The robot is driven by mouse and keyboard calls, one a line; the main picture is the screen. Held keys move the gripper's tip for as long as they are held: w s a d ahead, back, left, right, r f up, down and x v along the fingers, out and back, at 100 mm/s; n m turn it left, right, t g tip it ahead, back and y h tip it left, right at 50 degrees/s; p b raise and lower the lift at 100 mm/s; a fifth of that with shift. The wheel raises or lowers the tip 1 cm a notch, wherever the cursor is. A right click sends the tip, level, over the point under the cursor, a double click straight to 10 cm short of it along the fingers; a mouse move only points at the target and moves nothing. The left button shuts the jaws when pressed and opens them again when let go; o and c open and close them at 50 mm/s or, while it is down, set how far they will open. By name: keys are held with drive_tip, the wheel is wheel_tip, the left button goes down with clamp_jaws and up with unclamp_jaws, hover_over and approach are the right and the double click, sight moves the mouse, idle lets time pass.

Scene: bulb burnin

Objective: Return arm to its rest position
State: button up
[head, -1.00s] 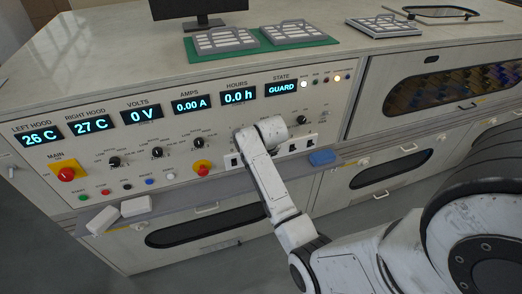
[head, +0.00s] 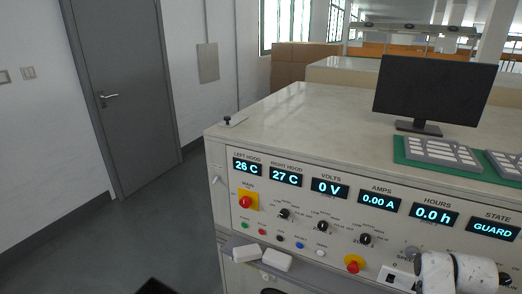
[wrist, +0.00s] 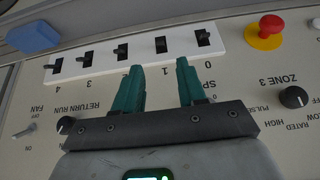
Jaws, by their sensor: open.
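In the wrist view, my gripper (wrist: 160,66) has two teal fingers, spread apart with nothing between them. The fingers point at the white strip of numbered switches (wrist: 122,52) on the control panel, which appears upside down. The tips overlap the strip's edge in the picture; I cannot tell whether they touch it. In the head view, a white part of my arm (head: 452,272) shows at the lower right, in front of the panel; the fingers are not visible there.
The wrist view shows a red knob (wrist: 265,32), a black ZONE 3 dial (wrist: 293,97) and a blue block (wrist: 33,36). In the head view, a monitor (head: 435,90) stands on the console top (head: 300,115). Open floor (head: 160,235) lies left, before a grey door (head: 120,80).

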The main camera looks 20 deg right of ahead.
drive_tip(key=s+a+f+n+g+y, duration=0.1)
drive_tip(key=s+a+f+n, duration=0.15)
drive_tip(key=a, duration=0.65)
drive_tip(key=s+a+f+n+y, duration=0.1)
drive_tip(key=s+a+f+n, duration=0.15)
drive_tip(key=a, duration=0.75)
drive_tip(key=s+a+n+g+y, duration=0.1)
drive_tip(key=s+a+n, duration=0.3)
drive_tip(key=s+a, duration=0.5)
drive_tip(key=a+y, duration=0.1)
drive_tip(key=a, duration=0.2)
drive_tip(key=shift+s+a+f+g, duration=0.25)
drive_tip(key=shift+a+f+g, duration=0.05)
drive_tip(key=shift+a+g, duration=0.1)
